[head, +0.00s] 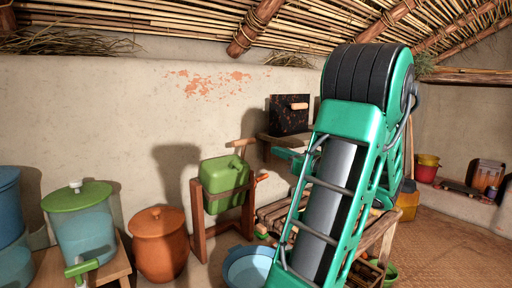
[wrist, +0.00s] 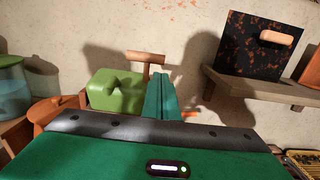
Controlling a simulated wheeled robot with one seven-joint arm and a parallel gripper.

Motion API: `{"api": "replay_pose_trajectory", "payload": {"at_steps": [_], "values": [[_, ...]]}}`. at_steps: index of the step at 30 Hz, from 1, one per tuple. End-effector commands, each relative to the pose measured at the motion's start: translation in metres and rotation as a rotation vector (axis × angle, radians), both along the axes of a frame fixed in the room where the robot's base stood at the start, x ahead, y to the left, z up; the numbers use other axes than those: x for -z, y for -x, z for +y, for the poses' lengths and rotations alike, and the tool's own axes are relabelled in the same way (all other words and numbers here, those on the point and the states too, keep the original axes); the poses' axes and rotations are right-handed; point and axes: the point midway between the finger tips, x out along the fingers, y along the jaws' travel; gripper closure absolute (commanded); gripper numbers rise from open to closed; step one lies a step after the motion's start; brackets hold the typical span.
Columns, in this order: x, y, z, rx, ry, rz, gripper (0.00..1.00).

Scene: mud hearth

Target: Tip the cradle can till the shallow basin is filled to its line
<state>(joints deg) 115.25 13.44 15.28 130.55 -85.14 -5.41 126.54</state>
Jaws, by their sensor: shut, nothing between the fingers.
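The cradle can (head: 224,178) is a green can hung in a brown wooden frame (head: 197,222) against the wall, and looks about level. It also shows in the wrist view (wrist: 110,92), with a wooden crossbar handle (wrist: 145,57) at its top. The shallow basin (head: 246,268) is blue and stands low in front of the frame, partly cut off by the picture edge and my arm. Its line and water level cannot be made out. My gripper (wrist: 163,80) is shut and empty, its fingers overlapping the can's right side in the wrist view. The head view shows only a little of it (head: 285,153).
A wall shelf (wrist: 255,90) with a dark speckled box (head: 289,115) is right of the can. A slatted wooden table (head: 272,215) stands behind my arm. An orange lidded pot (head: 160,245) and a green-lidded water container (head: 83,225) stand left. Open floor lies at right.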

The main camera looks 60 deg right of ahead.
Motion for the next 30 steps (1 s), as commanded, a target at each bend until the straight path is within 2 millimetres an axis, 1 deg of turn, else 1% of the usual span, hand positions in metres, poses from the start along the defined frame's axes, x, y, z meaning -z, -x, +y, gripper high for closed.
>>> {"api": "replay_pose_trajectory", "payload": {"at_steps": [1, 5, 12, 18, 24, 30], "values": [[0.000, -0.007, -0.001, -0.004, 0.001, -0.001, 1.00], [-0.001, -0.021, -0.005, -0.004, 0.002, 0.000, 1.00], [-0.003, -0.064, -0.019, -0.004, 0.001, -0.001, 1.00], [-0.004, -0.090, -0.028, -0.001, 0.001, -0.001, 1.00], [-0.004, -0.101, -0.032, -0.001, 0.001, -0.001, 1.00], [-0.004, -0.103, -0.032, 0.000, 0.001, -0.001, 1.00]]}}
